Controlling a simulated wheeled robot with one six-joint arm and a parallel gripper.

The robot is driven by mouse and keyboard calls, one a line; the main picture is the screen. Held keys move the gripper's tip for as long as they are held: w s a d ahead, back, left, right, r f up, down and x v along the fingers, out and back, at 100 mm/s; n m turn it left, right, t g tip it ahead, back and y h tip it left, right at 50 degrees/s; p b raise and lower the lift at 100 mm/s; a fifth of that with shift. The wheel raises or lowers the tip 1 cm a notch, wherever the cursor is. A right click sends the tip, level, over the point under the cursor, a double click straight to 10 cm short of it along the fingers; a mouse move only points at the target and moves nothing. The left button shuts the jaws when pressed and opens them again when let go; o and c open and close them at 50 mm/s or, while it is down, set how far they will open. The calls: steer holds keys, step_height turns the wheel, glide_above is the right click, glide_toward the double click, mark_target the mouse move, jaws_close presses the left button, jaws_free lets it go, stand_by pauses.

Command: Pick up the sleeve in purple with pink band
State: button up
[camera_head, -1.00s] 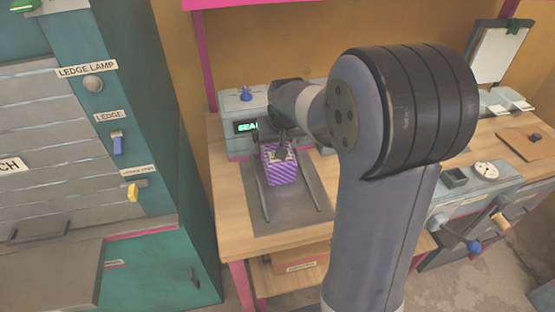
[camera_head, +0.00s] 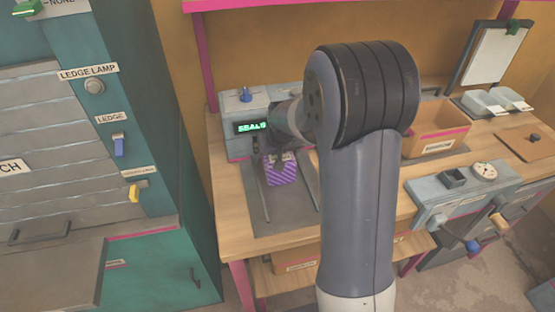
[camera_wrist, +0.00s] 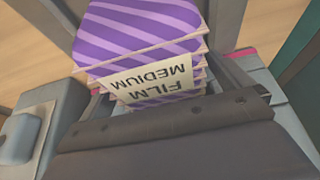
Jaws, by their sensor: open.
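A purple striped packet (camera_head: 282,174), which looks like the sleeve, lies between two dark rails on the grey plate in front of the sealing machine. In the wrist view the striped packet (camera_wrist: 140,35) looks like a stack of layers. A pale label on it reads FILM MEDIUM, upside down. I cannot make out a pink band around it; small pink bits show on either side behind it. My gripper (camera_head: 278,152) is open at the packet's far end, mostly hidden by my arm. I cannot tell whether a finger touches the packet.
The sealing machine (camera_head: 243,112) with a green-lit display stands behind the packet. In the wrist view a dark bolted bar (camera_wrist: 190,140) crosses close below. A teal cabinet (camera_head: 160,250) stands left. A cardboard tray (camera_head: 437,125) and a grey device with a dial (camera_head: 484,170) are to the right.

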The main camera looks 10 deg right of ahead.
steer(key=shift+f+b, duration=0.25)
steer(key=shift+b, duration=0.05)
steer(key=shift+c, duration=0.2)
steer(key=c, duration=1.2)
steer(key=shift+c, duration=0.4)
steer(key=shift+r, duration=0.15)
